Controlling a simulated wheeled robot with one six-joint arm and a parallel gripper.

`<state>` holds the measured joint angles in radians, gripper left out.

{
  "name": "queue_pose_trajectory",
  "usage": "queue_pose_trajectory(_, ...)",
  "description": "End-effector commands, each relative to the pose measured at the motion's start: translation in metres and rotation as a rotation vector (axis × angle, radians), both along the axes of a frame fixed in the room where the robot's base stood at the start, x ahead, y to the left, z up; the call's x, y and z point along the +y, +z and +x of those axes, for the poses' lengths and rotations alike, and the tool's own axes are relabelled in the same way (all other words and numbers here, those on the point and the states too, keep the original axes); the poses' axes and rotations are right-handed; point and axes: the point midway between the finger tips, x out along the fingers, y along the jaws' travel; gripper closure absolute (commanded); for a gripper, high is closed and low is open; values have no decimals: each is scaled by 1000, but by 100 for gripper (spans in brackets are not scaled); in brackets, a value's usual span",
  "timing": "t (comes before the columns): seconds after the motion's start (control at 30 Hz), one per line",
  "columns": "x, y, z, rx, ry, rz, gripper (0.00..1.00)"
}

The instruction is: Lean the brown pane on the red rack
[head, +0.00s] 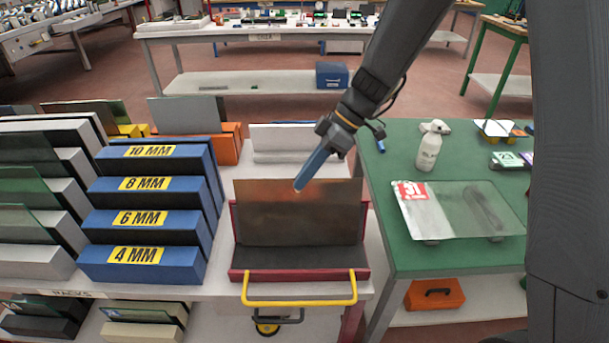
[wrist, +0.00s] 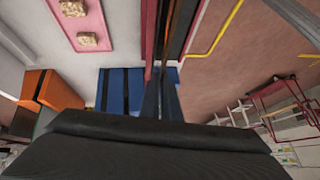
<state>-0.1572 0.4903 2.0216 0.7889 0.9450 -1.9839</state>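The brown pane (head: 335,205) stands in the red rack (head: 248,274) in the middle of the head view, its face toward me and its lower edge behind the rack's dark front bar. I cannot tell whether it bears on the rack's back. My gripper (head: 298,187) comes down from the upper right to the pane's top edge; one finger shows in front of the pane, the other is hidden. In the wrist view my gripper's fingers (wrist: 166,90) are close together, with the pane's thin brown edge (wrist: 177,40) running between them. They look shut on it.
Blue racks (head: 145,222) marked in millimetres stand to the left, and an orange rack (head: 228,150) and a white rack (head: 270,140) behind. A yellow handle (head: 300,302) juts out in front. A green table (head: 400,255) with a spray bottle (head: 429,147) is right.

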Motion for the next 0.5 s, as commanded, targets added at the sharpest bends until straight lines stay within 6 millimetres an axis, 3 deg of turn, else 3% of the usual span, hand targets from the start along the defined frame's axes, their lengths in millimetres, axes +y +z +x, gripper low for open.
queue_pose_trajectory(0.5,0,-5,0,-1,-1,1,100)
